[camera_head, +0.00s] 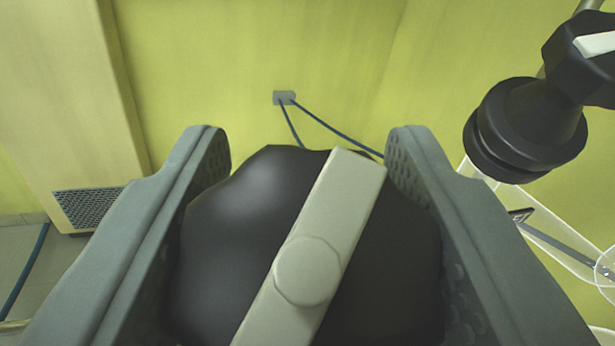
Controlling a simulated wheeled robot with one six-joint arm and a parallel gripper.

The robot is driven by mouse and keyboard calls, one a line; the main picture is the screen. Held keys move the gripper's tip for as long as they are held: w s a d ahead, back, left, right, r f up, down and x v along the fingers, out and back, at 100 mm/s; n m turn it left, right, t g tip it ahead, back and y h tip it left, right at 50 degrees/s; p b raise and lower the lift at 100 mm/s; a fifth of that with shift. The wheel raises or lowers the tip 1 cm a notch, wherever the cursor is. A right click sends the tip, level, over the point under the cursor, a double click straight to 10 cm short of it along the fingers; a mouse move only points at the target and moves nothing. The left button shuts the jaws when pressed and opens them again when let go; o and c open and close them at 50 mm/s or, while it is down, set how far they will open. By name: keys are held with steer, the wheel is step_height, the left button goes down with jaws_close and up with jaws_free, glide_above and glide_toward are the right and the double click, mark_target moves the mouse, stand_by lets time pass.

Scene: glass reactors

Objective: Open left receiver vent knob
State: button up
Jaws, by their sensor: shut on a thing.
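A black rounded knob with a pale bar across its face (235,235) fills the lower middle of the view. The bar is tilted, its top end leaning right, with a round boss on it. My gripper (310,165) has one grey finger on each side of the knob. The fingers are shut on the knob's sides. The knob's lower part runs out of the frame, and what lies behind it is hidden. I cannot tell from this view which vent knob it is.
Another black knob-like fitting (525,130) with a pale bar is at the upper right, close to my right finger. Clear glass parts (565,240) are below it. A yellow wall with a small grey socket (284,98) and dark cables is behind. A vent grille (88,208) is at left.

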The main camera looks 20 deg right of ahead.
steer(key=shift+a+n+y, duration=0.2)
steer(key=shift+n+y, duration=2.7)
steer(key=shift+a+f+n+g+y, duration=0.1)
steer(key=shift+n+g+y, duration=0.4)
steer(key=shift+n+y, duration=0.45)
steer(key=shift+a+n+g+y, duration=0.1)
steer(key=shift+n+g+y, duration=0.4)
steer(key=shift+n+y, duration=0.4)
steer(key=shift+a+f+n+g+y, duration=0.1)
steer(key=shift+n+g+y, duration=0.4)
steer(key=shift+n, duration=0.45)
steer(key=o, duration=1)
steer(key=shift+s, duration=0.15)
steer(key=v, duration=1.7)
steer(key=shift+s, duration=0.1)
